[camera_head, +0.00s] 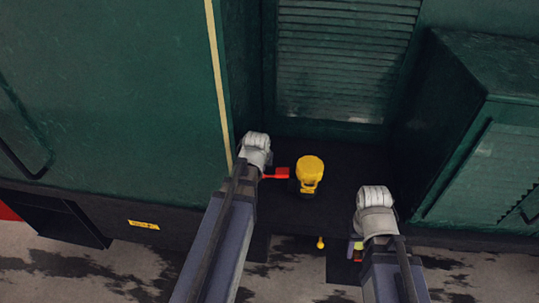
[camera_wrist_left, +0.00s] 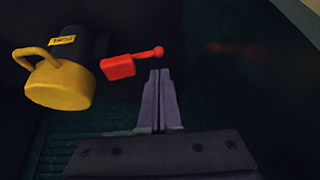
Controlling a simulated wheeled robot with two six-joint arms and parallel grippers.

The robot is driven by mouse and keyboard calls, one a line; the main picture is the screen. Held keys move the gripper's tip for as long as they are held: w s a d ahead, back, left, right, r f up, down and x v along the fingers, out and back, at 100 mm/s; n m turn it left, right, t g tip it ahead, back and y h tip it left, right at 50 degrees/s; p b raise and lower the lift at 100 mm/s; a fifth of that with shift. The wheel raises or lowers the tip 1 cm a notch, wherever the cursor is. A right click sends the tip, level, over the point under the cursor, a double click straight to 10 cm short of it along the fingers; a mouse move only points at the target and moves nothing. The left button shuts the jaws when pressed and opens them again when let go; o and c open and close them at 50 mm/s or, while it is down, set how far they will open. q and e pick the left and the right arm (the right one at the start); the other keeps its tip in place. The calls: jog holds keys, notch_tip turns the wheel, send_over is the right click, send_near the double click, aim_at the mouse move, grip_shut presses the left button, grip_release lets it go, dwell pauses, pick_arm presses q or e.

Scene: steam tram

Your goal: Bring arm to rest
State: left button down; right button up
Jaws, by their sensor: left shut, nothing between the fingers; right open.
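My left arm comes in from the lower left in the head view, its wrist (camera_head: 257,150) beside a red handle. In the left wrist view my left gripper (camera_wrist_left: 160,72) is shut with nothing between its fingers. Its tips are just below and right of the red handle (camera_wrist_left: 120,66), apart from it in the picture. My right arm comes in from the lower right, its gripper (camera_head: 374,210) at the ledge's front edge. It is open; its fingers are mostly hidden from above.
A yellow-topped dark container (camera_head: 309,170) with a label stands on the dark ledge (camera_head: 345,165), right of the red handle (camera_head: 277,173). Green walls enclose the ledge left and behind, and a green louvred box (camera_head: 480,170) stands at right. A small yellow knob (camera_head: 320,243) hangs at the front edge.

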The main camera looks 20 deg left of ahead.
pick_arm(q)
jog(key=shift+d, duration=0.1)
jog(key=s+d+f+m+g+b, duration=0.2)
jog(key=s+d, duration=0.6)
jog(key=d, duration=0.4)
jog(key=s+d+f+m+g+b, duration=0.2)
jog(key=s+d, duration=0.6)
jog(key=d, duration=0.5)
notch_tip(320, 180, down, 3)
jog(key=m+g, duration=0.1)
jog(key=m, duration=0.2)
jog(key=c, duration=1.5)
grip_release()
jog(key=shift+r+h, duration=0.1)
jog(key=shift+h, duration=0.2)
